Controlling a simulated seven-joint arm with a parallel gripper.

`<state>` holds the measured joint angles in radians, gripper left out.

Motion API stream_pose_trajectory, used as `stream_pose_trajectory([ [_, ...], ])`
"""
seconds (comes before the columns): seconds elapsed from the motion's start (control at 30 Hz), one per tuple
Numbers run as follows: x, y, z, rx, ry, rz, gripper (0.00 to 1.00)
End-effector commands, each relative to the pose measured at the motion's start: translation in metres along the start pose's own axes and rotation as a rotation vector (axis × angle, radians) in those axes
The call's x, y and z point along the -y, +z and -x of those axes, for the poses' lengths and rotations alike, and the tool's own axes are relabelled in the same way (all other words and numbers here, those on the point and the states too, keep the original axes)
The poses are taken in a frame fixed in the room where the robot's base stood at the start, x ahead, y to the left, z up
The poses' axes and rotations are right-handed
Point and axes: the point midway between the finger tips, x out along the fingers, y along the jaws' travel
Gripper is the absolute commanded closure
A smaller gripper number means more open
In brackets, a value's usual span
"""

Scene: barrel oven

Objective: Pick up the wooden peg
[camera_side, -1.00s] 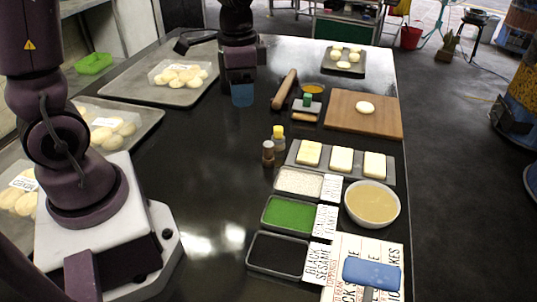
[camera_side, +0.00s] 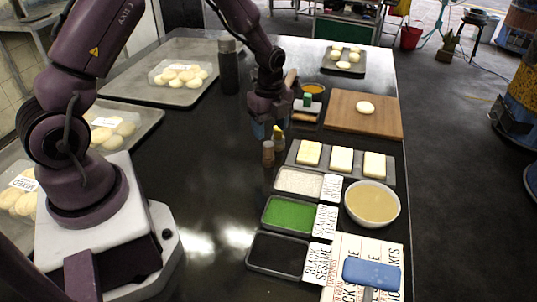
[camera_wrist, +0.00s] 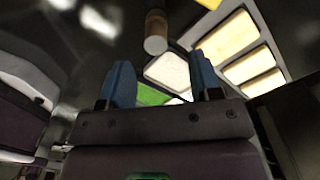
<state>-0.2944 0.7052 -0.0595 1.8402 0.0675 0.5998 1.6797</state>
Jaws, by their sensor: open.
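A long wooden rod (camera_side: 290,79), the most peg-like thing, lies left of the cutting board in the side view. My gripper hides most of it. A short wooden piece (camera_side: 305,118) lies on a small tray by a green block. That cylinder appears to be the small brown bottle (camera_side: 268,153).
A tray of pale yellow blocks (camera_side: 293,158), topping trays (camera_side: 263,229) and a bowl (camera_side: 371,203) lie to the right and front. A dark cylinder (camera_side: 228,66) stands behind left. The table's left middle is clear.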

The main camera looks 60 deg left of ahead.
Motion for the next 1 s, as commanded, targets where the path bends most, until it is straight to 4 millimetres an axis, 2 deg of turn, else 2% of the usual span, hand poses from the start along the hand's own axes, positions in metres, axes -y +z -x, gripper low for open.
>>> stream_pose_trajectory([
  [0.27,-0.002,-0.001,-0.023,0.0,0.002,0.0,0.42],
  [0.53,-0.006,-0.001,-0.061,0.001,0.001,0.0,0.42],
  [0.83,-0.005,-0.001,-0.066,0.001,-0.002,0.0,0.42],
  [0.87,-0.005,-0.001,-0.066,0.001,-0.002,0.0,0.46],
  [1.0,-0.005,-0.001,-0.066,0.001,-0.002,0.001,0.79],
])
